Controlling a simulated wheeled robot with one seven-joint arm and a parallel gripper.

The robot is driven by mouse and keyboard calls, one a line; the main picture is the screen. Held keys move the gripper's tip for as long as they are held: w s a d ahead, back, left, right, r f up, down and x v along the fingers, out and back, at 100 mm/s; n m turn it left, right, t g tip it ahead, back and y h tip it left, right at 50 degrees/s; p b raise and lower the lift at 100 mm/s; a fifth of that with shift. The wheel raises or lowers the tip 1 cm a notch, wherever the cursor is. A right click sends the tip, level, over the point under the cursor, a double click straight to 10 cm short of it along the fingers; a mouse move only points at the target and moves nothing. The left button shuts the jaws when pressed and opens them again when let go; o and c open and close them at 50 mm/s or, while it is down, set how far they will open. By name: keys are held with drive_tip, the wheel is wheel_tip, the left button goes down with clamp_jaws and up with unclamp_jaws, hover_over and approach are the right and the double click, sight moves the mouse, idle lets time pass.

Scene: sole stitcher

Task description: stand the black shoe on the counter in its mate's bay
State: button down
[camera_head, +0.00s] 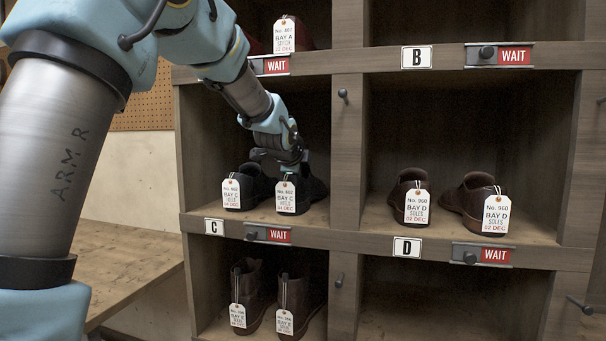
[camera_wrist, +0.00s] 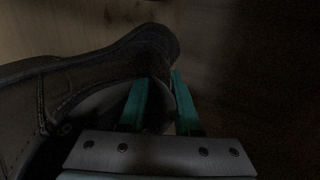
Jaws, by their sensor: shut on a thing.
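Two black shoes stand side by side in bay C, the left middle bay: the left shoe (camera_head: 258,184) and the right shoe (camera_head: 316,188). Each has a white tag reading BAY C hanging at its front. My gripper (camera_head: 290,168) reaches into the bay from above and is shut on the right shoe's upper edge. In the wrist view the teal fingers (camera_wrist: 160,100) close over a dark shoe wall (camera_wrist: 85,75). The right shoe appears upright on the bay floor; its contact underneath is partly hidden by the tag.
The wooden counter (camera_head: 125,262) at lower left is bare where visible. Bay D (camera_head: 430,228) holds two brown shoes, and brown boots (camera_head: 250,284) stand below bay C. A post (camera_head: 345,150) with a peg (camera_head: 343,94) divides the bays. My arm crosses the upper left.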

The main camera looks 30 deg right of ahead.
drive_tip(key=c, duration=0.6)
unclamp_jaws()
drive_tip(key=shift+f, duration=0.1)
wheel_tip(320, 180, up, 6)
hover_over(303, 181)
drive_tip(key=w+a, duration=0.2)
drive_tip(key=shift+a+b, duration=0.1)
drive_tip(key=shift+b, duration=0.3)
